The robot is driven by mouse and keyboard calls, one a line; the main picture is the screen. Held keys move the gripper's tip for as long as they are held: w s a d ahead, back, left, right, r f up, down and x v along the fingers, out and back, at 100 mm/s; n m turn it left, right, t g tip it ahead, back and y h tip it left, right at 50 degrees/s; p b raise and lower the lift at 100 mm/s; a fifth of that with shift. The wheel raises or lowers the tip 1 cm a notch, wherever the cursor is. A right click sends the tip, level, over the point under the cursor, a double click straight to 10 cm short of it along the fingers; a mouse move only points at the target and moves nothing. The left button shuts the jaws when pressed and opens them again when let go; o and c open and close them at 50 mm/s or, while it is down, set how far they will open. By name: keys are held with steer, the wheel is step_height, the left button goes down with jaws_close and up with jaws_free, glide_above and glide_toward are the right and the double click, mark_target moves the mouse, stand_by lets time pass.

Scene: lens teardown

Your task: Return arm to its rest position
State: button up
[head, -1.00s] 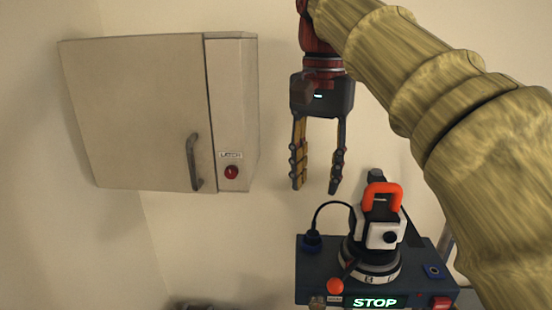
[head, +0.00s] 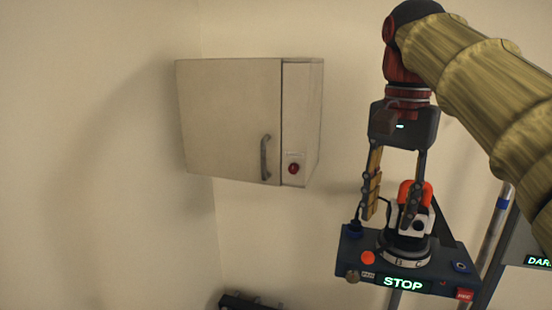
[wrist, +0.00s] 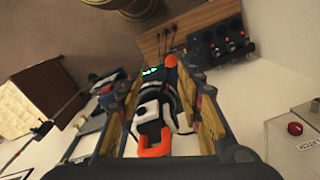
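My gripper (head: 390,212) hangs fingers down at the right of the head view. Its two fingers are spread apart with nothing held between them. In the head view one finger overlaps the orange handle (head: 427,192) of a white and black unit (head: 419,226) on a dark stand. In the wrist view the white unit (wrist: 151,109) and its orange handle (wrist: 153,149) appear between the open fingers (wrist: 160,100). I cannot tell the exact gap between fingers and unit. My arm reaches in from the upper right, bent at the wrist.
A dark stand (head: 358,262) carries a lit STOP sign (head: 403,283) and knobs. A closed beige cabinet (head: 230,118) with a handle and red latch button (head: 294,169) hangs on the wall. A panel (head: 530,245) stands at the right edge. The left side shows bare wall.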

steer(key=s+f+n+t, duration=0.25)
steer(key=s+f, duration=0.25)
steer(key=f, duration=0.5)
steer(key=s+f+n+t, duration=0.1)
steer(key=s+f+n, duration=0.25)
steer(key=f, duration=0.55)
steer(key=s+f+n+t, duration=0.2)
steer(key=s+f, duration=0.3)
steer(key=f, duration=0.5)
step_height(320, 180, down, 30)
steer(key=b, duration=3)
steer(key=shift+d+f, duration=0.15)
